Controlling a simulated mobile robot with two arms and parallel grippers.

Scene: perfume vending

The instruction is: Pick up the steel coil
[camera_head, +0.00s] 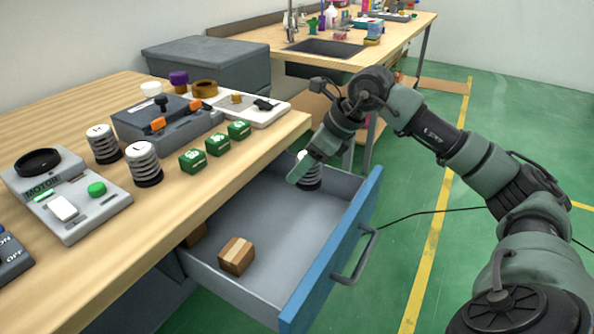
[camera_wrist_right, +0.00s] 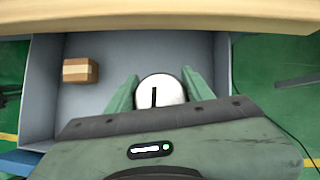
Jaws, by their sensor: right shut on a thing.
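A steel coil (camera_head: 311,174) with a white top stands in the open drawer (camera_head: 333,254), near its far end. Its top, with a dark stroke on it, shows between the fingers in the right wrist view (camera_wrist_right: 160,90). My right gripper (camera_head: 303,168) reaches down into the drawer and is shut on this coil, one finger on each side. The fingers hide part of the coil, and I cannot tell whether it touches the drawer floor. Two similar coils, one (camera_head: 103,144) behind the other (camera_head: 144,163), stand upright on the table. My left gripper is not in view.
A wooden block (camera_head: 236,256) lies in the drawer; it also shows in the wrist view (camera_wrist_right: 79,70). The table edge overhangs the drawer's inner side. Green blocks (camera_head: 217,144), a motor box (camera_head: 65,195) and a grey device (camera_head: 165,122) stand on the table. The drawer's middle is clear.

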